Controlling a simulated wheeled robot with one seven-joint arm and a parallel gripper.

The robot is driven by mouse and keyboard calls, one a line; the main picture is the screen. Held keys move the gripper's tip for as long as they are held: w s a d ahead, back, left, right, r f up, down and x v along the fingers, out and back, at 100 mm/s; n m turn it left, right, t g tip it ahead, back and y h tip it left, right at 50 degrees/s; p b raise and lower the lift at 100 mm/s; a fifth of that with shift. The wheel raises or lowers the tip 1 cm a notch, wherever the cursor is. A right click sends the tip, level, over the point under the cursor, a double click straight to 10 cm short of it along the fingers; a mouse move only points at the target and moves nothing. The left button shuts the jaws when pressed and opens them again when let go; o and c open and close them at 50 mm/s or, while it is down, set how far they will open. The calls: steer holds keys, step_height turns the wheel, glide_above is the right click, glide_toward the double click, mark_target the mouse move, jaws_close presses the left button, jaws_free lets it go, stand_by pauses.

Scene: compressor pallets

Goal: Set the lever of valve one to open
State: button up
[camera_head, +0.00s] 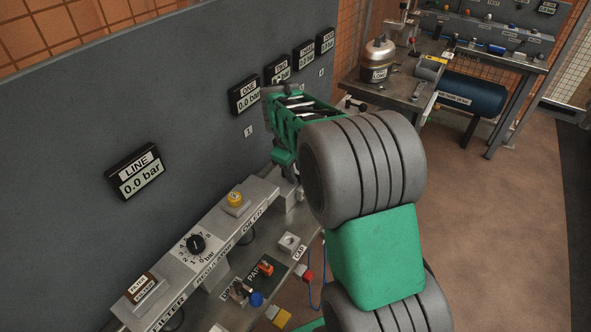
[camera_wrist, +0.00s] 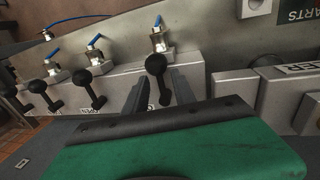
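In the wrist view my gripper (camera_wrist: 158,80) is open, with one dark finger on each side of a black ball-ended lever (camera_wrist: 156,66). The lever is at the end of a row, beside the grey units; it looks like that of valve one, but its label is hidden. Small gaps seem to show between knob and fingers. The gauge marked ONE (camera_head: 244,95) reads 0.0 bar.
Several similar black levers, such as one (camera_wrist: 91,91), stand left in the wrist view. In the head view the regulator (camera_head: 196,243) and a yellow button (camera_head: 235,199) lie left of my gripper. The grey back panel (camera_head: 60,130) rises close behind.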

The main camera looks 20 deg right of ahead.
jaws_close()
